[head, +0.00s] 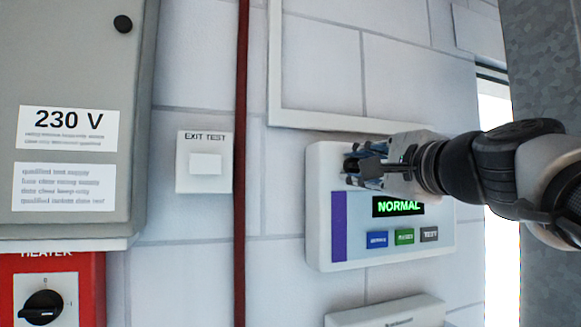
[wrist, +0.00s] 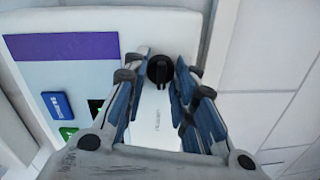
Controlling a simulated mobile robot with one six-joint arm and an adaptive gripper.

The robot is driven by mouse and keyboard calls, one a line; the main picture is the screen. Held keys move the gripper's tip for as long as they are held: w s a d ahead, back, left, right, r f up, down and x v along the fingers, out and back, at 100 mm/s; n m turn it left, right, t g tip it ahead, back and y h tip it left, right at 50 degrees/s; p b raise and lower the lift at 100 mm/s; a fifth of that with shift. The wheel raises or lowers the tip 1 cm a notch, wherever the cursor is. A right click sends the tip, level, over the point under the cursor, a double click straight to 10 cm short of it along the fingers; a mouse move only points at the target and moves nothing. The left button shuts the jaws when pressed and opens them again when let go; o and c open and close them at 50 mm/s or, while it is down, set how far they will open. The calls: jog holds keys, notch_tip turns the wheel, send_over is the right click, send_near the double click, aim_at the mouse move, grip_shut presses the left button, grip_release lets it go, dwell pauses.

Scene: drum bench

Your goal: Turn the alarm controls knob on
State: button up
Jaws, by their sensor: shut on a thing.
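The alarm panel (head: 330,255) is a white wall box with a purple stripe and a green NORMAL display (head: 398,206). Its control knob (wrist: 159,71) is small, round and black, on the panel face beyond the purple stripe's end in the wrist view. My gripper (head: 362,166) reaches in from the right over the panel's upper part. In the wrist view its blue-padded fingers (wrist: 157,76) stand on either side of the knob and are shut on it. In the head view the fingers mostly hide the knob.
Blue, green and grey buttons (head: 403,236) sit low on the panel. An EXIT TEST switch (head: 205,163), a red vertical pipe (head: 240,200), a grey 230 V cabinet (head: 75,75) and a red heater box (head: 90,285) are on the left. Another white box (head: 390,312) is below.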

jog(key=o, duration=1.1)
